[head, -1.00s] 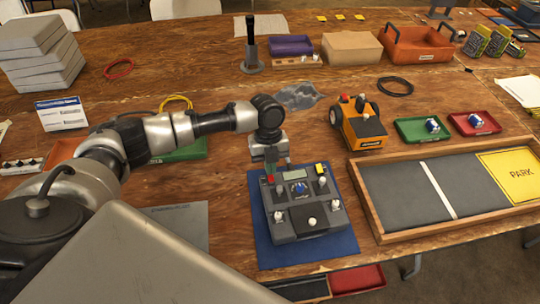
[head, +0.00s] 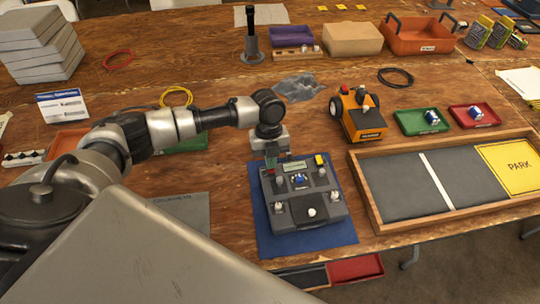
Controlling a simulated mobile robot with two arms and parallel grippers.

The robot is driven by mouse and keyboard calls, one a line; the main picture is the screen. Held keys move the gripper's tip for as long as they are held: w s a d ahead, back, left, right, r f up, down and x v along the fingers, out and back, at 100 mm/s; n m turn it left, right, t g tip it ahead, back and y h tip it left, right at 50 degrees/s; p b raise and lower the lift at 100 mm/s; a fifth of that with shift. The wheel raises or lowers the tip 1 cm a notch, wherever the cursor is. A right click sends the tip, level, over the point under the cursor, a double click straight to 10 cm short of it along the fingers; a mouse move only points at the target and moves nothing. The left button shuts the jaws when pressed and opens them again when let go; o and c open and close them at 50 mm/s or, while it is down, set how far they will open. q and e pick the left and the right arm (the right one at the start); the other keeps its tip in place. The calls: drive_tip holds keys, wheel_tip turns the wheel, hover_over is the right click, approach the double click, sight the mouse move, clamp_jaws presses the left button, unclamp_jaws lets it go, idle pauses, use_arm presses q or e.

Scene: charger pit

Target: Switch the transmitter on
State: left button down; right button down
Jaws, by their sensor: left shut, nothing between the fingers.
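The grey transmitter (head: 318,228) lies on a blue mat (head: 262,238) in the front middle of the table. It has a small display (head: 294,166), a yellow part (head: 320,160) at its far right corner, a blue knob (head: 299,180) and several white-topped controls. My left gripper (head: 271,163) points down at the transmitter's far left corner, with its fingers shut and nothing held. The fingertips partly cover that corner, so I cannot tell whether they touch a switch or how it is set. My right gripper is out of view.
An orange vehicle (head: 362,117) stands behind the transmitter to the right. A wood-framed track (head: 377,219) with a yellow PARK pad (head: 510,168) lies at the right. Green (head: 410,125) and red (head: 465,121) trays stand behind it. A grey sheet (head: 187,208) lies left of the mat.

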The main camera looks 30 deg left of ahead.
use_arm(q)
drive_tip(key=shift+s+d+r+p, duration=0.2)
drive_tip(key=shift+s+d+p, duration=0.1)
drive_tip(key=b+v, duration=0.1)
drive_tip(key=v, duration=0.9)
drive_tip(key=shift+r, duration=0.4)
drive_tip(key=shift+f, duration=0.1)
